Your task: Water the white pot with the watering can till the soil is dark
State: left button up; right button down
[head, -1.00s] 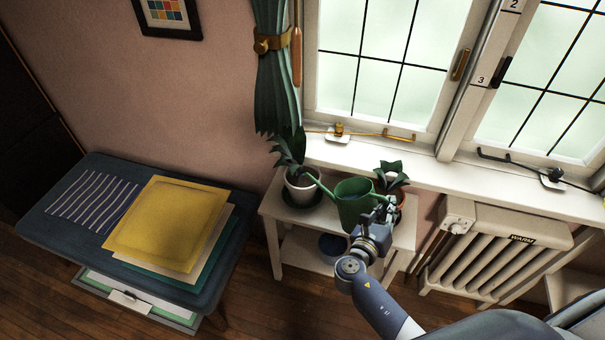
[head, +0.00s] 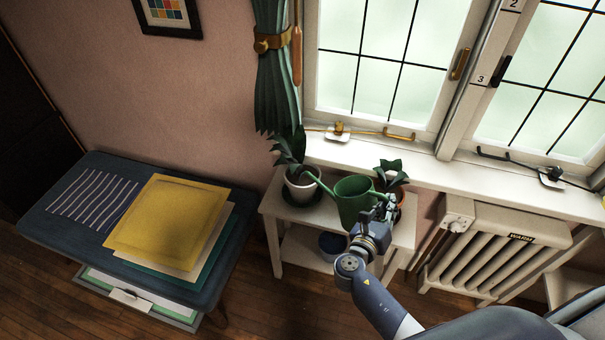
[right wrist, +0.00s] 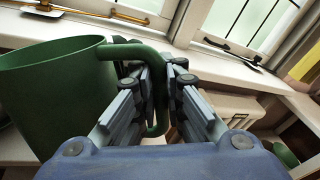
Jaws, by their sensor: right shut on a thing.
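The green watering can (head: 354,203) is held above the small white plant stand, its spout pointing left to the white pot. It also shows at the left of the right wrist view (right wrist: 55,90). My right gripper (head: 388,208) is shut on the can's handle, which sits between the fingers in the right wrist view (right wrist: 158,90). The white pot (head: 301,188) stands on a dark green saucer (head: 299,201) and holds a dark-leaved plant. The spout tip is close to the pot's right rim. Its soil is too small to judge. My left gripper is not in view.
A terracotta pot (head: 399,196) with a plant stands behind my right gripper on the stand (head: 400,237). A blue bowl (head: 332,244) sits on the lower shelf. The radiator (head: 495,245) is at right, and a blue bench (head: 75,205) with folders is at left.

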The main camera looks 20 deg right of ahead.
jog(key=shift+r, duration=0.15)
notch_tip(320, 180, down, 7)
jog(key=s+m+b, duration=0.1)
jog(key=m+b, duration=0.1)
jog(key=b, duration=0.6)
jog(key=shift+d+t, duration=0.3)
jog(key=shift+d, duration=0.05)
jog(key=shift+r, duration=0.15)
